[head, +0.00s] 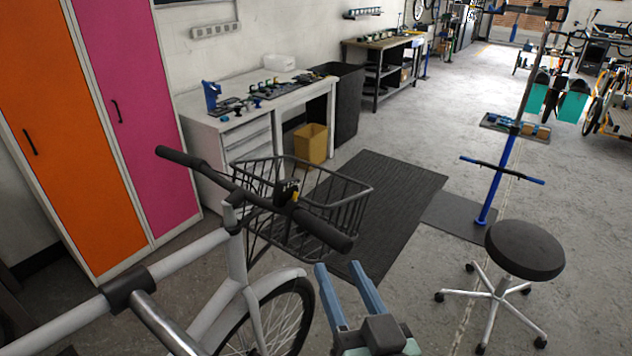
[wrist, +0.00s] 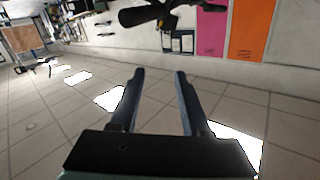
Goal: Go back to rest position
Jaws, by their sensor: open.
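My gripper (head: 348,289) is at the bottom middle of the head view, with its two blue-grey fingers apart and nothing between them. It is to the right of the bike's front wheel and in front of the dark floor mat. In the wrist view my gripper (wrist: 158,75) also shows its two fingers spread and empty, with ceiling tiles and bright light panels behind them. The wrist picture looks upside down, with the lockers at its top.
A white bike (head: 237,255) with a black wire basket (head: 345,205) stands close on the left. A black stool (head: 525,249) and a blue repair stand (head: 497,180) are on the right. A white workbench (head: 215,125) and orange locker (head: 60,130) line the wall. The dark mat (head: 385,190) is clear.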

